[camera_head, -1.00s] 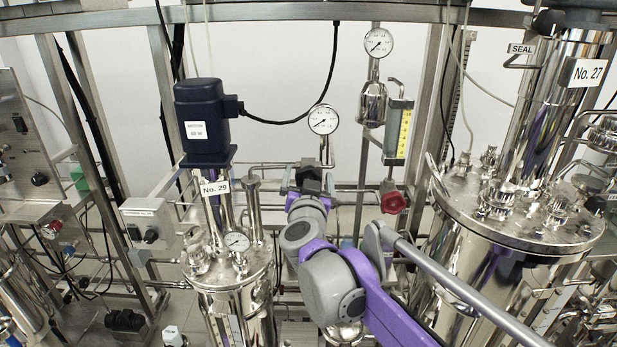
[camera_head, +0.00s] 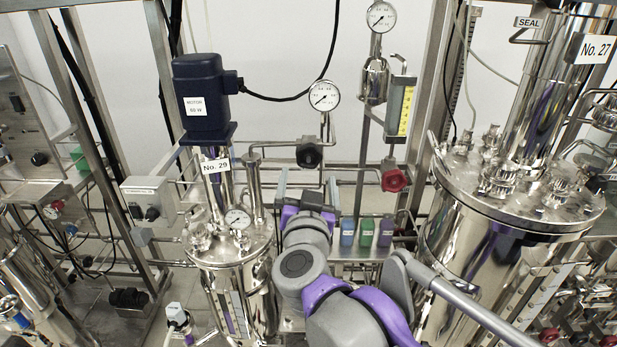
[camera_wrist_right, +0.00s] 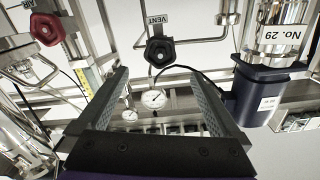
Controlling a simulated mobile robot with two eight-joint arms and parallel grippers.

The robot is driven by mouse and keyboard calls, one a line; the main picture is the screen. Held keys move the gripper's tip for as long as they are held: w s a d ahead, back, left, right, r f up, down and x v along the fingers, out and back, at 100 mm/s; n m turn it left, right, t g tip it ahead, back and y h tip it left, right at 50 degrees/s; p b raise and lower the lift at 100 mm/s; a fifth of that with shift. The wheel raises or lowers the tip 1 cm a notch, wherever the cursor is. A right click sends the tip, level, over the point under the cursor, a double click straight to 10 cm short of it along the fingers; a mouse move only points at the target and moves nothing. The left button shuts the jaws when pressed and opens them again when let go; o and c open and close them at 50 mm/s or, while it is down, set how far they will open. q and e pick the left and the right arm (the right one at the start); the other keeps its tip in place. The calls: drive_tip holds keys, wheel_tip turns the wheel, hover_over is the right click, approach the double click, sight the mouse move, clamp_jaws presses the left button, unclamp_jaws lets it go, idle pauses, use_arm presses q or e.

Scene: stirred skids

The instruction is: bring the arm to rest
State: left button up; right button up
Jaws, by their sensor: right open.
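My right arm, grey and purple, comes up from the lower right in the head view. Its right gripper (camera_head: 306,191) is open with nothing between the fingers, below and in front of a black valve knob (camera_head: 309,155). In the right wrist view both dark fingers stand apart around empty space (camera_wrist_right: 160,78). The black knob shows there beyond the fingertips (camera_wrist_right: 160,51), under a VENT label and apart from them. My left gripper is not in view.
A red knob (camera_head: 395,180) sits right of the black one. The No. 29 vessel (camera_head: 232,248) with its blue motor (camera_head: 203,97) stands left of the arm, the larger No. 27 vessel (camera_head: 480,255) right.

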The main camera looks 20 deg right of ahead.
drive_tip(key=s+a+f+n+g+y+p, duration=0.45)
drive_tip(key=s+f+n+y, duration=0.35)
drive_tip(key=f, duration=0.4)
drive_tip(key=s+d+f+m+g+h+p, duration=0.1)
drive_tip(key=s+d+f+g, duration=0.2)
drive_tip(key=s+f, duration=0.4)
drive_tip(key=s+d+f+m+g+h+p, duration=0.1)
drive_tip(key=s+d+f+g+h, duration=0.1)
drive_tip(key=s+d+f+g, duration=0.2)
drive_tip(key=s+d+f, duration=0.1)
drive_tip(key=s+f, duration=0.2)
drive_tip(key=s, duration=0.2)
drive_tip(key=shift+f, duration=0.4)
drive_tip(key=shift+s+g, duration=0.2)
drive_tip(key=shift+g, duration=0.05)
idle(0.6)
